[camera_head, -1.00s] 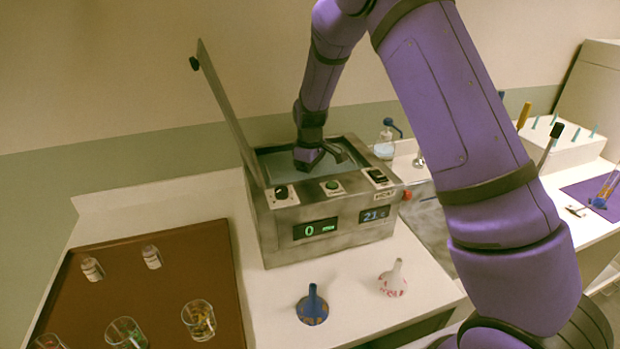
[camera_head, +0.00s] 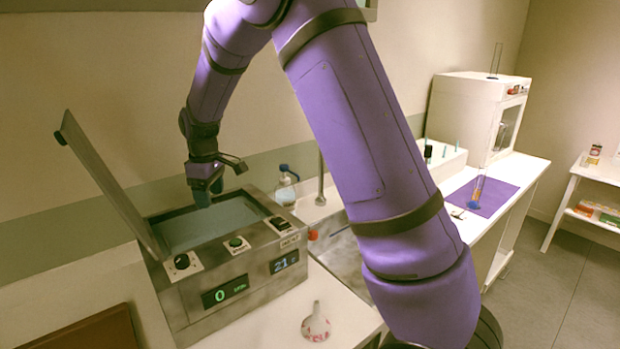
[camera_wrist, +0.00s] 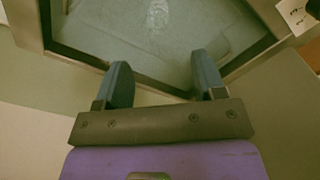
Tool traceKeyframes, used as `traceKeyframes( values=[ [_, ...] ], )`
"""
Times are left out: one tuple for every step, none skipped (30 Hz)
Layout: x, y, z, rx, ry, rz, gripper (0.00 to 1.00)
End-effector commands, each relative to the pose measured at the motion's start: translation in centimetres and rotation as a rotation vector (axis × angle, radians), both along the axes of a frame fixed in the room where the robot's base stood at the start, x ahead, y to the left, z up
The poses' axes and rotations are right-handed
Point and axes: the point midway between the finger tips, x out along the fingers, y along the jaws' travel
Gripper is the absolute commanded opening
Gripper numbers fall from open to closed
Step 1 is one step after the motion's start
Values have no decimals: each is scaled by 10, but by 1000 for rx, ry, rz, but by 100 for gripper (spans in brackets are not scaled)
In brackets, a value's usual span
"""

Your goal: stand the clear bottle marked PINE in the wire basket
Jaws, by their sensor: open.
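My gripper (camera_head: 212,190) is open and empty above the filled tank of a steel bath unit (camera_head: 226,262), whose lid stands open. In the wrist view my two fingers (camera_wrist: 164,88) are spread, with the tank's rim and grey-green surface beyond them. A faint pale oval shape (camera_wrist: 158,14) shows in the tank at the top of the wrist view; I cannot tell what it is. I cannot make out a bottle marked PINE or a wire basket in the current views.
A brown tray edge (camera_head: 95,332) shows at lower left. A purple mat (camera_head: 480,196) lies on the right bench, before a white cabinet (camera_head: 474,112).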

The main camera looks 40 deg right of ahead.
Motion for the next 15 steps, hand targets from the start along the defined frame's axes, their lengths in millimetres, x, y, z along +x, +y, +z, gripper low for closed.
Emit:
traceKeyframes(
  values=[
    [-10, -4, 17, 10, -17, -24, 64],
    [-16, -6, 26, 14, -26, -40, 64],
    [-26, -9, 39, 22, -38, -64, 64],
    [-34, -11, 48, 28, -48, -82, 64],
    [-42, -14, 58, 33, -58, -101, 64],
    [-53, -17, 69, 40, -69, -125, 64],
    [-61, -19, 77, 45, -79, -142, 64],
    [-69, -21, 85, 50, -88, -160, 64],
    [-81, -24, 95, 57, -100, -183, 64],
    [-89, -26, 103, 62, -110, -201, 64],
    [-99, -27, 109, 66, -118, -219, 64],
    [-111, -30, 118, 73, -131, -241, 64],
    [-120, -31, 124, 78, -140, -259, 64],
    [-129, -33, 130, 83, -149, -276, 64],
    [-141, -36, 138, 88, -161, -299, 64]
  ],
)
